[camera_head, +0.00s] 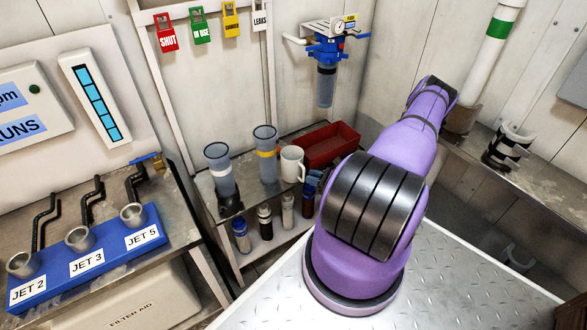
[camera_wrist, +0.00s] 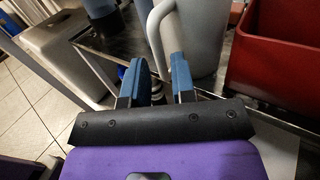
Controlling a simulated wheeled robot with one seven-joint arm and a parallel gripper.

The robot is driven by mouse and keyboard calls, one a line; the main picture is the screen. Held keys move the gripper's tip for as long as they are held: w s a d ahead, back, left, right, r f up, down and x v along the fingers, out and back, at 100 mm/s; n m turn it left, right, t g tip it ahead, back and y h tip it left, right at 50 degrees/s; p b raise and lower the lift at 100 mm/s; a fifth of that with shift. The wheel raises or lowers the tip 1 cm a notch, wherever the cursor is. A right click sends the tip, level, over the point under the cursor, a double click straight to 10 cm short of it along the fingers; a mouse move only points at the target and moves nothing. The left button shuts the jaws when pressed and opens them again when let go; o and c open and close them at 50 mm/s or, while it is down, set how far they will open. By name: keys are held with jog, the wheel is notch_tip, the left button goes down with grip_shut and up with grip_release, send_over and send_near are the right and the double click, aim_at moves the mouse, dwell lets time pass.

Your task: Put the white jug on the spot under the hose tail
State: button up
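The white jug (camera_head: 292,164) stands upright on the metal shelf, between a clear cylinder with an orange band and a red bin. It also shows in the wrist view (camera_wrist: 202,40), with its handle on the left side. My gripper (camera_wrist: 157,72) is open, its two blue-padded fingers apart. The lower part of the handle shows in line with the gap between the fingertips; I cannot tell whether they touch it. In the head view my arm covers most of the gripper. I cannot surely tell which fitting is the hose tail, nor see a marked spot.
The red bin (camera_head: 327,144) stands close right of the jug. Two clear cylinders (camera_head: 219,172) (camera_head: 265,153) stand left of it. Several small bottles (camera_head: 265,222) stand on a lower level. A blue jet rack (camera_head: 88,262) is on the left bench, near a brass valve (camera_head: 155,163).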

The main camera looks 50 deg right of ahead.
aim_at(303, 180)
jog(key=x, duration=0.4)
grip_shut()
jog(key=shift+r, duration=0.1)
